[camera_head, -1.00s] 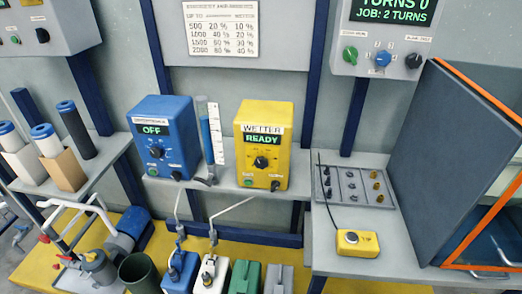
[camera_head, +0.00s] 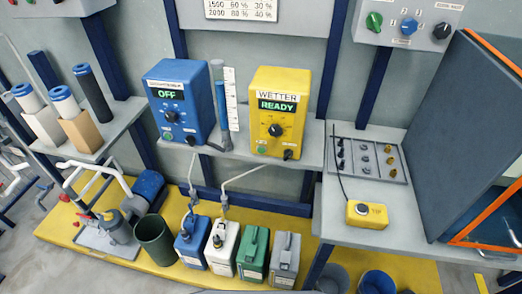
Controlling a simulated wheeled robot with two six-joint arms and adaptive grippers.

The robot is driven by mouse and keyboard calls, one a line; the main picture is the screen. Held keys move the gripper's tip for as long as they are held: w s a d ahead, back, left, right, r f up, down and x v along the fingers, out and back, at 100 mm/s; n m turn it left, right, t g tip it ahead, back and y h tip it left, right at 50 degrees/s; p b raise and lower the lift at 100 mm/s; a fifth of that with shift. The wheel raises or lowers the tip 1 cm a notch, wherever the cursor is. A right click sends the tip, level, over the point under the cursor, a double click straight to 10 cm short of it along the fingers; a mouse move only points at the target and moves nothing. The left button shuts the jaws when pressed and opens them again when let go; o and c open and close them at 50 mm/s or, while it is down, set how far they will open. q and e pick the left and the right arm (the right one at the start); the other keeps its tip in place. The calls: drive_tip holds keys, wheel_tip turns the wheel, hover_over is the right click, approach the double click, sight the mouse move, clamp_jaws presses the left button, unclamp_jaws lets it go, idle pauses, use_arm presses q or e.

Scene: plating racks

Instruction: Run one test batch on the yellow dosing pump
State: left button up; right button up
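The yellow dosing pump (camera_head: 281,112) stands on the middle shelf. It is labelled WETTER and its green display (camera_head: 277,106) reads READY. A black dial (camera_head: 275,130) is on its front, with a green button (camera_head: 262,149) at lower left and a black knob (camera_head: 288,154) at lower right. A blue dosing pump (camera_head: 179,100) stands to its left, and its display reads OFF. A measuring tube with a white scale (camera_head: 231,98) stands between the pumps. Neither of my grippers shows in the head view.
A yellow pendant box (camera_head: 367,214) and a tray of small knobs (camera_head: 364,158) lie on the right bench, beside a dark upright panel (camera_head: 451,135). Several jugs, including a white one (camera_head: 222,247), and a dark green bin (camera_head: 154,238) stand below the shelf. The wall chart is cut off above.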

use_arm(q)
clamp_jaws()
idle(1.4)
